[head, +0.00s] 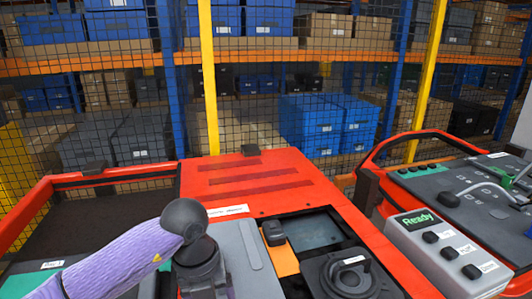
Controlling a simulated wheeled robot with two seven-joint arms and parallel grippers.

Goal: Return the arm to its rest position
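One of my arms (120,255), in a purple sleeve, comes in from the lower left. It rises to a dark grey joint (185,218) and bends down out of the bottom of the head view. The bend is in front of the red work station, and I cannot tell whether it touches it. No fingertips of my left gripper show. My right arm and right gripper do not show either.
The red station (250,185) has a dark tray (90,215) at left and a black knob unit (345,275). A grey button box (445,250) reads "Ready". A red-framed fixture (450,185) stands at right. A mesh fence with yellow posts (208,80) closes off shelves behind.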

